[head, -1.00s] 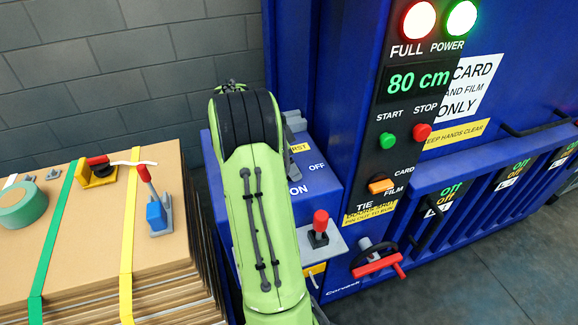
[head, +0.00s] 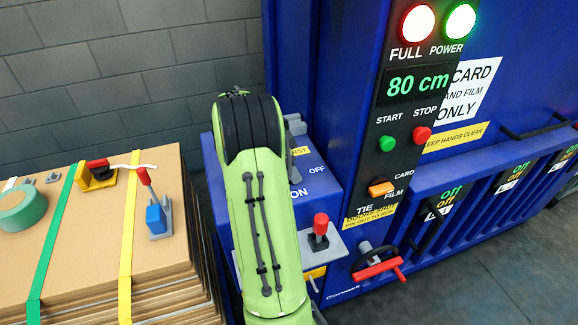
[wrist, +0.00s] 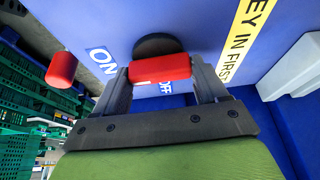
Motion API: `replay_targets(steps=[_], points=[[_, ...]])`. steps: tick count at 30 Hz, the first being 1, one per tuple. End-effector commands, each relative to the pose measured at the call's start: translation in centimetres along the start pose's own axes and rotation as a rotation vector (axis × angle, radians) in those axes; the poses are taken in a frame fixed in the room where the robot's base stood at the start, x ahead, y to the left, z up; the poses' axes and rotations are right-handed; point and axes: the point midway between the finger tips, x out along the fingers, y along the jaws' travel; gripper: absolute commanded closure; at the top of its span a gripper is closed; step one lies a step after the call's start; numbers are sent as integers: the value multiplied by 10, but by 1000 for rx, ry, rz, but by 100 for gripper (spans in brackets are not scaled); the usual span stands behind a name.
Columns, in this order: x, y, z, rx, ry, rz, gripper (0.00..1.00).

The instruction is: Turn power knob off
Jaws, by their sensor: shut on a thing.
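The power knob (wrist: 161,69) is a red bar on a dark round base on the blue machine's panel, seen in the wrist view. My gripper (wrist: 161,80) is shut on the knob, one finger at each end of the red bar. The ON label (wrist: 102,61) lies to the left of the knob and the OFF label (wrist: 166,88) is partly hidden below it. In the head view my green arm hides the knob and the gripper; the OFF label (head: 317,169) shows beside it. The power lamp (head: 460,22) glows green.
A red-topped lever (head: 320,226) and a red-handled wheel (head: 378,268) stand right of my arm. A strapped cardboard stack (head: 100,240) with tools is at left. A white block (wrist: 293,68) is right of the gripper in the wrist view.

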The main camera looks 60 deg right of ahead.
Motion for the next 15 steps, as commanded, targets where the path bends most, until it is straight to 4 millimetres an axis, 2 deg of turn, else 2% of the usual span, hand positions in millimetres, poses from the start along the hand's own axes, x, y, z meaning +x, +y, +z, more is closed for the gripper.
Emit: replay_targets(steps=[8,15], points=[[1,0,0,-133,2,-60,58],[2,1,0,-332,3,-143,58]])
